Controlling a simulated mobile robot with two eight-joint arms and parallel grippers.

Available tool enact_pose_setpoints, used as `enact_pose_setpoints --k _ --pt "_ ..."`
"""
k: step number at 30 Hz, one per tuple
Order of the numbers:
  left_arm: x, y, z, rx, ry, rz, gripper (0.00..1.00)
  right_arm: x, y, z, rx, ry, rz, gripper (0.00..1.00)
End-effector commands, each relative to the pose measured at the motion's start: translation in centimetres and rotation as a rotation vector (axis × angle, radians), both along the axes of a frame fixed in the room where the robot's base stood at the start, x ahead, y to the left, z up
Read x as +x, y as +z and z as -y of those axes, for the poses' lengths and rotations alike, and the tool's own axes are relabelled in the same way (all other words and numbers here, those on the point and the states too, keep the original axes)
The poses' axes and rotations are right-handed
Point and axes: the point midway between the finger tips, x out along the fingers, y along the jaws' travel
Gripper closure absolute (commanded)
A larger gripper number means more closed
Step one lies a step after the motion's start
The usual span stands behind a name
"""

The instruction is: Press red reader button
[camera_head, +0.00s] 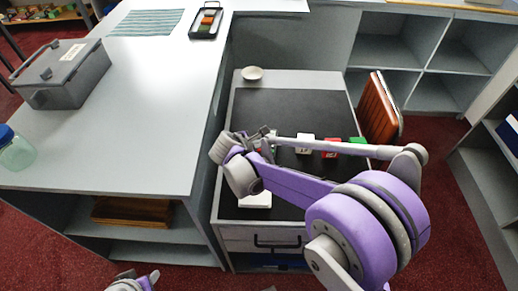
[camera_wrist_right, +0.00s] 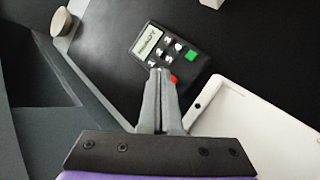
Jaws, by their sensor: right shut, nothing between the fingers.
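The reader (camera_wrist_right: 165,55) is a dark keypad device with a pale screen, several white keys and a green key (camera_wrist_right: 190,56). It lies on the black mat in the right wrist view. Its red button (camera_wrist_right: 173,79) shows just right of my fingertips. My right gripper (camera_wrist_right: 160,73) is shut and empty, its tips over the reader's near edge beside the red button. I cannot tell whether they touch it. In the head view my right gripper (camera_head: 262,134) is over the mat's left part and largely hides the reader. My left gripper's fingers are out of view.
A white tablet-like object (camera_wrist_right: 235,105) lies right of the reader. A pale dish (camera_head: 252,73) stands at the cabinet's back. White (camera_head: 305,144), red (camera_head: 330,147) and green (camera_head: 357,143) blocks are right of my gripper. A grey box (camera_head: 62,72) stands on the left counter.

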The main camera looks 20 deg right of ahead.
Motion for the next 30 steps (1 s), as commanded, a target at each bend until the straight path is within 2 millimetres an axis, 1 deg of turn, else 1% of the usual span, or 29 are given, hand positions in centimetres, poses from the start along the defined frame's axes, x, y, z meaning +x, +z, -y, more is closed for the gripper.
enact_pose_setpoints --k 4,7,18,21,30 --pt "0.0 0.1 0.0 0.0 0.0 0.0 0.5 0.0 0.1 0.0 0.0 0.0 0.0 1.0" --pt "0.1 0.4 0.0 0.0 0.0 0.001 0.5 0.0 0.6 0.0 0.0 0.0 0.0 1.0" --pt "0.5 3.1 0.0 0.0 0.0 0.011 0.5 0.0 4.3 0.0 0.0 0.0 0.001 1.0" --pt "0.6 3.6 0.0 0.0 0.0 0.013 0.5 0.0 5.0 0.0 0.0 0.0 0.001 1.0" --pt "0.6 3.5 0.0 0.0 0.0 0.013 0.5 0.0 5.0 0.0 0.0 0.0 0.0 1.0"
